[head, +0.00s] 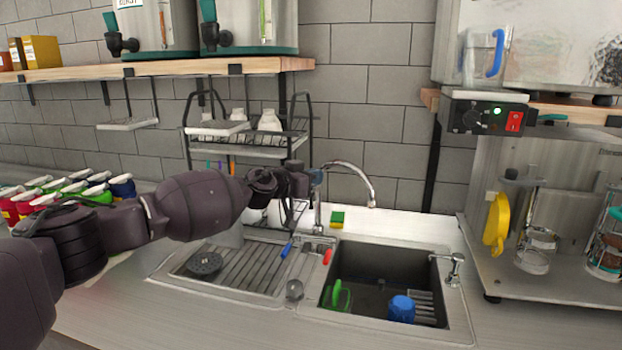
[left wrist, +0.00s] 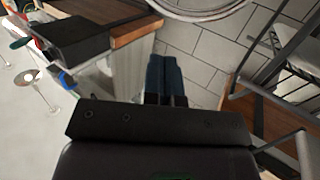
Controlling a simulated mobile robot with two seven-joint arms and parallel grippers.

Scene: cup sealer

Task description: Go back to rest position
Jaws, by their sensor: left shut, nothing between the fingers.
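My left arm comes in from the left in the head view, stretched over the counter. My left gripper (head: 316,178) is near the sink's faucet (head: 350,172), in front of the wire rack. In the left wrist view the gripper's two blue fingertips (left wrist: 165,75) are together with nothing between them. My right gripper is in neither view.
The sink (head: 375,270) holds a blue cup (head: 401,308) and a green item. A wire rack (head: 250,150) stands behind the arm. Several coloured bottles (head: 75,188) stand at the left. The sealing machine (head: 540,230) with a yellow handle stands at the right.

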